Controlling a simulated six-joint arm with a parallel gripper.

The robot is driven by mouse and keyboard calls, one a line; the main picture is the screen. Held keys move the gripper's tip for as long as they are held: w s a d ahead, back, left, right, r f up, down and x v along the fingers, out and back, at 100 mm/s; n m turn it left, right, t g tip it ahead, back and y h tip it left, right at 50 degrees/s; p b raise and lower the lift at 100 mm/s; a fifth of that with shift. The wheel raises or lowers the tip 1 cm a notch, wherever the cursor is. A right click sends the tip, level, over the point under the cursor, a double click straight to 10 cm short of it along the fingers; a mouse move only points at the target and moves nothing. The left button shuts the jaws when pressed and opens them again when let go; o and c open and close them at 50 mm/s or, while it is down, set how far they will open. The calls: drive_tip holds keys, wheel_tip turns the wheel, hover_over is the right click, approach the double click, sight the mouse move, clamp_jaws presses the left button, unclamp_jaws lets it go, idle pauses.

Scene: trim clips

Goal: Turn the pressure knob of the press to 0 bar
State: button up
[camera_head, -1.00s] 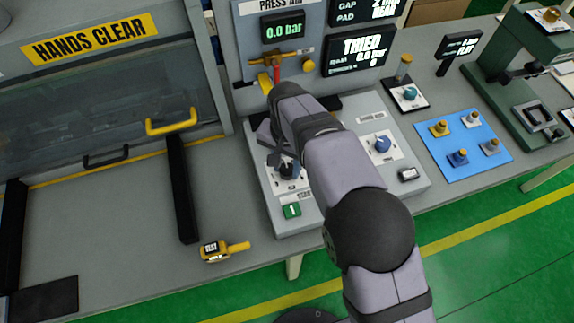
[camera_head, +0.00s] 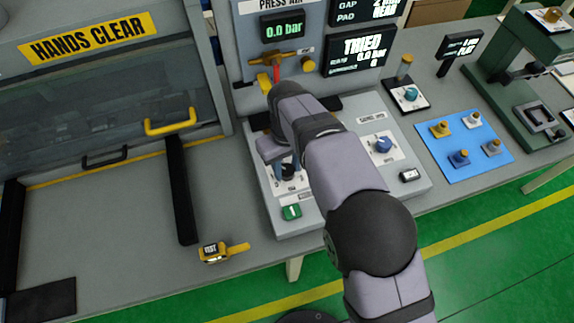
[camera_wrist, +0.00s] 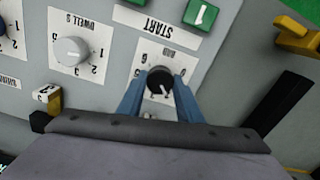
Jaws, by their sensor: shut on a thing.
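The pressure knob (camera_wrist: 159,82) is black with a white pointer mark, on a white plate labelled BAR that appears upside down in the wrist view. My gripper (camera_wrist: 159,84) is shut on the knob, with one blue finger on each side. The pointer mark faces the lower edge of the wrist view. Scale figures beside the fingers are partly covered, so I cannot read the setting. In the head view the knob (camera_head: 287,172) shows below my wrist on the grey control panel. The press air display (camera_head: 283,29) reads 0.0 bar.
A grey dwell knob (camera_wrist: 71,50) sits beside the pressure knob, and the green start button (camera_wrist: 201,14) is close by. A blue knob (camera_head: 383,145) is on the panel's right. A yellow-handled test tool (camera_head: 213,252) lies on the bench.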

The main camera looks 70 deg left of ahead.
sight(287, 169)
drive_tip(key=n, duration=0.7)
drive_tip(key=shift+a+r, duration=0.1)
drive_tip(key=n, duration=0.4)
drive_tip(key=shift+n, duration=2)
drive_tip(key=o, duration=1)
drive_tip(key=shift+o, duration=0.2)
drive_tip(key=shift+r+b, duration=1.3)
drive_tip(key=shift+r, duration=2.35)
